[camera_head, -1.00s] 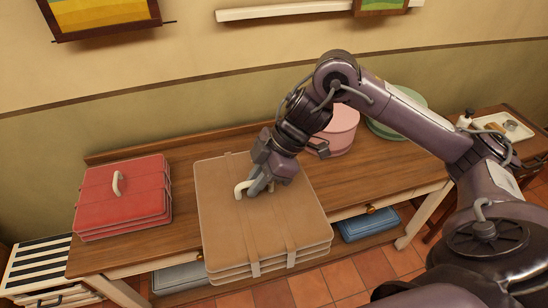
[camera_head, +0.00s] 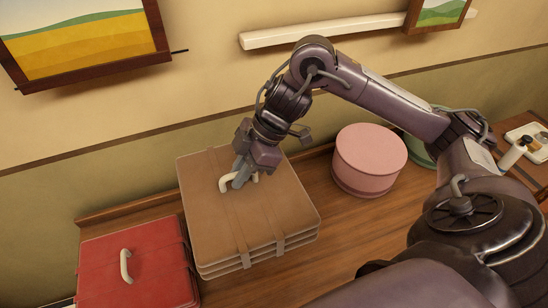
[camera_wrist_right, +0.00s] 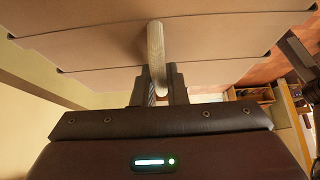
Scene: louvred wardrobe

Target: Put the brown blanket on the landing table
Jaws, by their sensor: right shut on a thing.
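The brown blanket (camera_head: 213,195) is a thick folded stack with two straps and a pale handle (camera_head: 225,184) on top. My right gripper (camera_head: 241,180) is shut on this handle. The handle (camera_wrist_right: 156,55) and the blanket's layered edges (camera_wrist_right: 75,50) also show in the right wrist view. The blanket is over the wooden landing table (camera_head: 300,255), between a red folded stack and a pink round box. Its underside is hidden, so I cannot tell whether it touches the tabletop. My left gripper is out of view.
The red stack (camera_head: 155,270) with a pale handle is close on the left, partly overlapped in view. The pink round box (camera_head: 368,160) stands to the right, with a green one (camera_head: 420,152) behind my arm. Bare tabletop lies right of the blanket. The wall is close behind.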

